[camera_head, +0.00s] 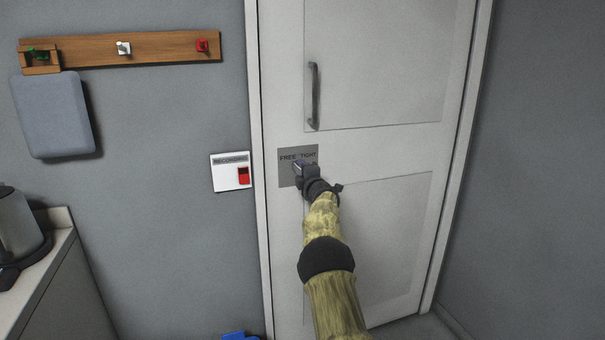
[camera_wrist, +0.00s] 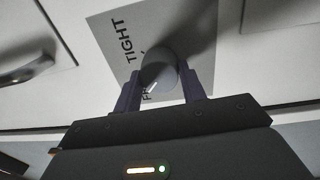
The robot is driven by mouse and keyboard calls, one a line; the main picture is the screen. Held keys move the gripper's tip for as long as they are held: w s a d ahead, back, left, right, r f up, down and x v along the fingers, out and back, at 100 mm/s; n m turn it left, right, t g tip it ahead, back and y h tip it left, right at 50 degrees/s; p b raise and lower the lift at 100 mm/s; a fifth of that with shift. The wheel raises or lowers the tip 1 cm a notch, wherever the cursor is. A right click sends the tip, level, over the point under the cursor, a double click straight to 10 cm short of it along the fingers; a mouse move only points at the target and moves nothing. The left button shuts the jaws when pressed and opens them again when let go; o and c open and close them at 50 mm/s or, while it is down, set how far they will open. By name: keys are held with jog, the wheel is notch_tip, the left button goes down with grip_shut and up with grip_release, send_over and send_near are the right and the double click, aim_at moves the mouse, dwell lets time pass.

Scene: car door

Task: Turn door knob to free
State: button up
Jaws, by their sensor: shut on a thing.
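A white door (camera_head: 385,150) carries a grey plate (camera_head: 286,176) marked "FREE" and "TIGHT". In the head view my gripper (camera_head: 300,167) is at this plate and hides the knob. In the wrist view the round grey knob (camera_wrist: 158,70) sits on the plate (camera_wrist: 110,35), between the two fingers of my gripper (camera_wrist: 160,88). The gripper is shut on the knob. A pale mark shows on the knob's lower part, on the side of the partly covered "FREE" label. The "TIGHT" label is readable.
A vertical handle (camera_head: 315,96) is on the door above the plate. A white panel with a red switch (camera_head: 243,176) is on the wall to the left. A wooden hook rail (camera_head: 150,48) and a counter (camera_head: 50,270) are further left.

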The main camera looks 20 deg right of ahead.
jog(key=o, duration=1)
jog(key=shift+c, duration=0.2)
jog(key=shift+s+f, duration=0.1)
jog(key=s+b, duration=0.3)
jog(key=s, duration=1.4)
jog(key=shift+f, duration=0.35)
jog(key=shift+s, duration=0.15)
